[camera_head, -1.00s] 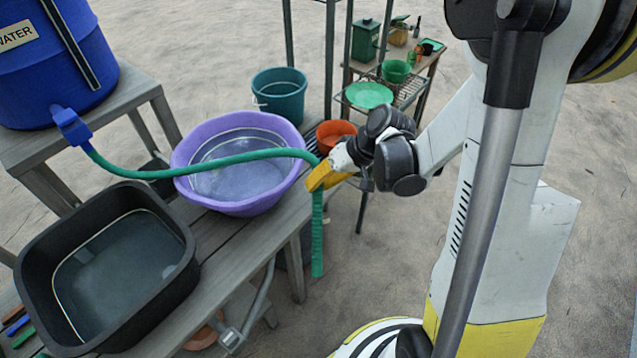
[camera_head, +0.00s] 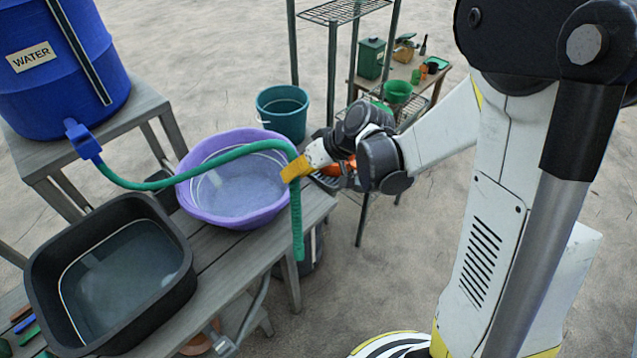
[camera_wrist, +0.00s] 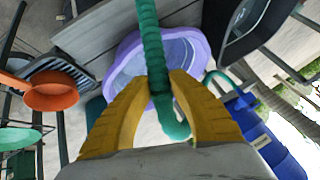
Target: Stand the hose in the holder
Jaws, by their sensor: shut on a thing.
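The green hose (camera_head: 297,222) runs from the blue spigot (camera_head: 82,140) on the water barrel, arches over the purple basin, and its free end hangs down past the bench edge. My gripper (camera_head: 295,168) has yellow fingers shut on the hose beside the basin's right rim. In the wrist view my gripper (camera_wrist: 160,92) pinches the hose (camera_wrist: 150,40) between both fingers, with hose showing on either side. A grey metal pipe with a bracket (camera_head: 226,342) is at the bench's front edge; I cannot tell whether it is the holder.
The purple basin (camera_head: 182,195) and black tub (camera_head: 45,225) stand on the wooden bench (camera_head: 225,262). The blue barrel (camera_head: 60,100) is at left. A teal bucket (camera_head: 283,118) and wire rack (camera_head: 340,12) stand behind. An orange pot (camera_wrist: 52,96) shows in the wrist view.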

